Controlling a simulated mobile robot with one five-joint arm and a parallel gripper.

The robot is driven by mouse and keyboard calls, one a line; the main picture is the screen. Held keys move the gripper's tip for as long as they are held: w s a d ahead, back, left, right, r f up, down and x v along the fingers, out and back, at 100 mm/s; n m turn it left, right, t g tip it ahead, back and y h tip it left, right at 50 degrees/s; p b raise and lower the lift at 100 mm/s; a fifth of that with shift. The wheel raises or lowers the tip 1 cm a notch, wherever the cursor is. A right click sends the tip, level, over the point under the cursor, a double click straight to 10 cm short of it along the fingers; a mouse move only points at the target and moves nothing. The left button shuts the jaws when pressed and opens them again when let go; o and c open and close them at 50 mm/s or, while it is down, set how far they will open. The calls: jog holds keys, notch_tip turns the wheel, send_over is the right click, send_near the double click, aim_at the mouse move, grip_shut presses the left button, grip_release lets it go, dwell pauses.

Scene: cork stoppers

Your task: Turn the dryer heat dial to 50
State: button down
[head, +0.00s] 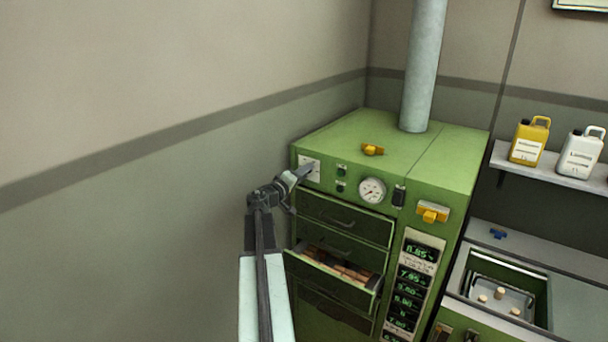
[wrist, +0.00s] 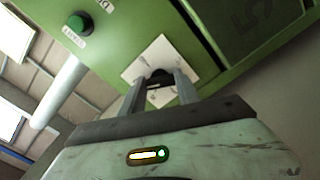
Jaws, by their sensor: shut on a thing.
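The green dryer (head: 450,160) stands in the corner. Its heat dial (wrist: 158,76) is a dark knob on a white square plate (wrist: 188,92) in the wrist view; the plate also shows at the dryer's upper left front in the head view (head: 304,162). My gripper (wrist: 160,82) is shut on the dial, one finger on each side. In the head view my gripper (head: 308,170) reaches the plate and hides the dial. The marks on the plate are too small to read, and the dial's setting cannot be told.
A green button (wrist: 80,23) sits near the dial. A pressure gauge (head: 371,190) is further right. Below, a drawer (head: 330,275) stands partly open with brown pieces inside. Wall is close on the left.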

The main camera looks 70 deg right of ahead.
jog(key=shift+s+a+f, duration=0.1)
dwell(0.3)
jog(key=c, duration=0.9)
grip_release()
jog(key=v, duration=0.7)
jog(key=shift+a, duration=0.35)
